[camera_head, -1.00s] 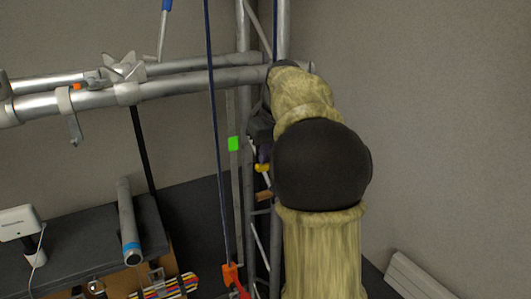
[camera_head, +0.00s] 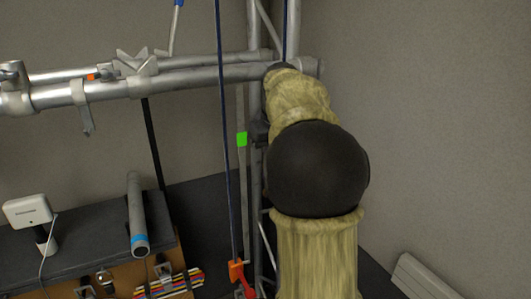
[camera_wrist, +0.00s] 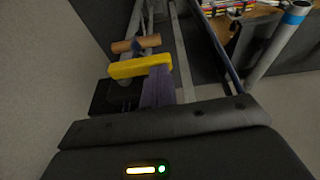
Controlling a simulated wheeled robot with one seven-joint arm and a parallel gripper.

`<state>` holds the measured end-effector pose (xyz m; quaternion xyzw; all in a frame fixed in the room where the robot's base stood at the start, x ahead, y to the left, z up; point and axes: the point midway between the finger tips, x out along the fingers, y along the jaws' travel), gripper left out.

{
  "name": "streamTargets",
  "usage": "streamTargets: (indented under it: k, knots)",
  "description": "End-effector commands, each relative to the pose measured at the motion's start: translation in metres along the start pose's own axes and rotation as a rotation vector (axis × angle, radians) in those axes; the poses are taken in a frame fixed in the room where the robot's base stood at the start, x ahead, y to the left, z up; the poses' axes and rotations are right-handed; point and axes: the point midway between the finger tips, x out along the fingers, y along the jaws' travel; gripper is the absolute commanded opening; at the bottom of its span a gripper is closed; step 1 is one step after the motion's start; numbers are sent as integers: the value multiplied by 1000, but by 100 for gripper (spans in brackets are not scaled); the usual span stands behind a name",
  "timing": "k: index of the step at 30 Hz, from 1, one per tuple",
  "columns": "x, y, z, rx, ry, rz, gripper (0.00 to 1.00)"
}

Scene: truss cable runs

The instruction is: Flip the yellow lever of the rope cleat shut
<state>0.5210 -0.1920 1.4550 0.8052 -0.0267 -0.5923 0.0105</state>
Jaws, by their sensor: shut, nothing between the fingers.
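In the wrist view the yellow lever (camera_wrist: 140,66) lies across the picture, a bar just beyond my gripper (camera_wrist: 158,88). My gripper's narrow purple-blue fingers are shut and empty, and their tips overlap the lever's right part in the picture. I cannot tell if they touch it. A dark block (camera_wrist: 108,96) shows below the lever's left end; the rest of the cleat is hard to make out. In the head view my arm hides the lever, and only a dark part of my gripper shows beside the upright truss.
A tan cylinder (camera_wrist: 135,45) lies just past the lever. In the head view, a dark blue rope (camera_head: 225,130) runs down to an orange fitting (camera_head: 236,271) with a red handle. Horizontal truss tubes (camera_head: 150,83) cross at left. A bench (camera_head: 90,235) stands below.

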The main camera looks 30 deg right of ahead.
Motion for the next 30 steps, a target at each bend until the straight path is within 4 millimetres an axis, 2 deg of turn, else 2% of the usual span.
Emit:
streamTargets:
  k: [1,11,30]
  knots:
    - [8,-1,4,4,-18,-5,0]
    - [11,-2,6,4,-30,-9,0]
    - [-7,-2,-1,1,-20,-8,0]
